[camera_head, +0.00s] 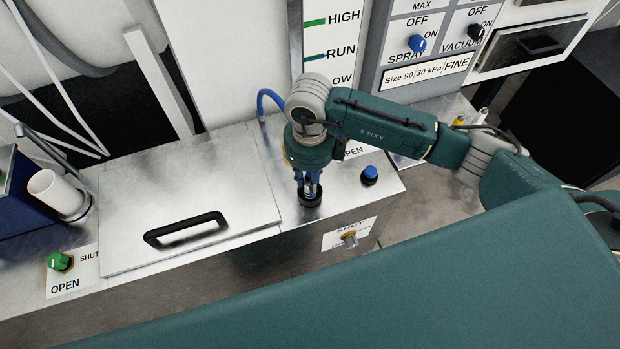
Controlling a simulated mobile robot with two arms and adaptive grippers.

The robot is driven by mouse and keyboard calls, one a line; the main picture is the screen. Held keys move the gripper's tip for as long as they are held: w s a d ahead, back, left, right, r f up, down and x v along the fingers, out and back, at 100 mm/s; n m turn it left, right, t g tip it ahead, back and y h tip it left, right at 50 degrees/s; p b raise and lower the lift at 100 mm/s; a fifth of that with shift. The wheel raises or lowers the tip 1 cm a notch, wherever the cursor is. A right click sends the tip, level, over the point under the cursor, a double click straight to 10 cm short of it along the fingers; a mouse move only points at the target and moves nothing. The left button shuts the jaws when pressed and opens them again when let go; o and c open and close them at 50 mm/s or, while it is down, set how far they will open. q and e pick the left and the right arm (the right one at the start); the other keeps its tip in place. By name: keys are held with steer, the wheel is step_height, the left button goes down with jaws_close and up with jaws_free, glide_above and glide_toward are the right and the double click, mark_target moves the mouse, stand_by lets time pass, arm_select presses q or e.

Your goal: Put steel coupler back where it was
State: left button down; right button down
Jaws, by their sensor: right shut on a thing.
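My right gripper (309,188) points down over the steel deck to the right of the lidded panel. Its blue fingers are shut on a small bright piece that looks like the steel coupler (312,184), mostly hidden by the fingers and wrist. Directly below the fingertips is a round black fitting (310,199) on the deck. I cannot tell whether the coupler is seated in it or just above it. My left gripper is not in view.
A blue-capped fitting (370,174) stands right of the gripper. A steel lid (180,190) with a black handle (186,230) lies to the left. A green knob (60,262), white cup (55,192) and blue hose (266,97) are nearby.

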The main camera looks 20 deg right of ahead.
steer(key=shift+f, duration=0.2)
steer(key=c, duration=1.5)
jaws_free()
steer(key=shift+r, duration=0.1)
steer(key=shift+c, duration=0.2)
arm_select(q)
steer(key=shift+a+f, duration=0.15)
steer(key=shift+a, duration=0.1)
arm_select(e)
steer(key=shift+o, duration=0.4)
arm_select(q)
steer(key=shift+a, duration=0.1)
arm_select(e)
steer(key=shift+r, duration=0.1)
step_height(320, 180, up, 11)
steer(key=b, duration=0.4)
steer(key=shift+r, duration=0.55)
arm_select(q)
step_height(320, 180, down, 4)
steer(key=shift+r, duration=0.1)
